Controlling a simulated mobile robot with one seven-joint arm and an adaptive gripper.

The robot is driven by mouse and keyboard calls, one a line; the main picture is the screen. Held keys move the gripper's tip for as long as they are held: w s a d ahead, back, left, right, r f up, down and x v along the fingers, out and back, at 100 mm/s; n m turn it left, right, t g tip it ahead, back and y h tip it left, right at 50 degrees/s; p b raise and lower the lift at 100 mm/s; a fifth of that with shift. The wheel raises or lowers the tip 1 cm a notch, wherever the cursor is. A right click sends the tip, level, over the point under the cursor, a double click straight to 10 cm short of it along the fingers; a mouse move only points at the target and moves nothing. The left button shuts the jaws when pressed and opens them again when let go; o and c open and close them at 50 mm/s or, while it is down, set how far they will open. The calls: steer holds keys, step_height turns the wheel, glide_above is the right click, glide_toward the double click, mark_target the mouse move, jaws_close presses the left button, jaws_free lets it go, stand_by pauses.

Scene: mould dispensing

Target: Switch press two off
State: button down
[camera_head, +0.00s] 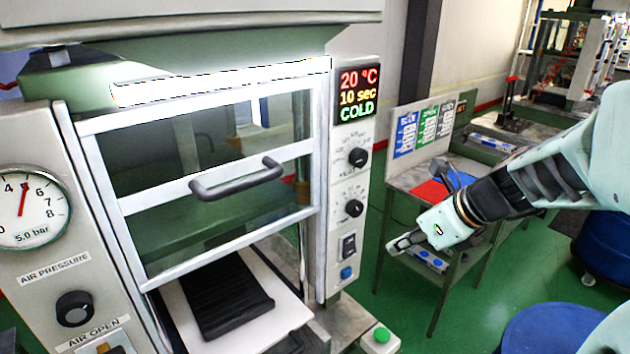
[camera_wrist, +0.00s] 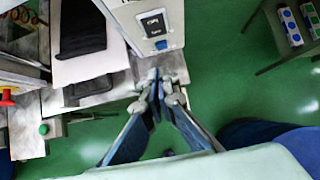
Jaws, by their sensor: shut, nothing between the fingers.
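The panel display (camera_head: 357,92) reads 20 °C, 10 sec, COLD. Below two knobs is a black rocker switch (camera_head: 348,246), which also shows in the wrist view (camera_wrist: 153,22). A blue button (camera_head: 346,273) sits under it. No press number is readable. My gripper (camera_head: 393,248) is shut and empty, to the right of the rocker switch and apart from it. In the wrist view its fingertips (camera_wrist: 160,84) lie below the panel's lower end.
A green button (camera_head: 381,334) is at the press's front corner. A black mould (camera_head: 225,297) lies on the white plate. A metal table (camera_head: 405,182) with signs stands behind my gripper. A blue drum (camera_head: 550,328) is at lower right. Green floor is clear between.

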mark_target(350, 254)
stand_by(0.4)
steer(key=w+a+r+x, duration=0.1)
steer(key=x, duration=1.1)
steer(key=shift+w+a+b, duration=0.3)
steer(key=shift+w+b, duration=0.05)
steer(key=shift+w, duration=0.25)
steer(key=b, duration=0.2)
steer(key=shift+w+a+f+t+b, duration=0.1)
steer(key=shift+w+t+b, duration=0.05)
steer(key=shift+t+b, duration=0.15)
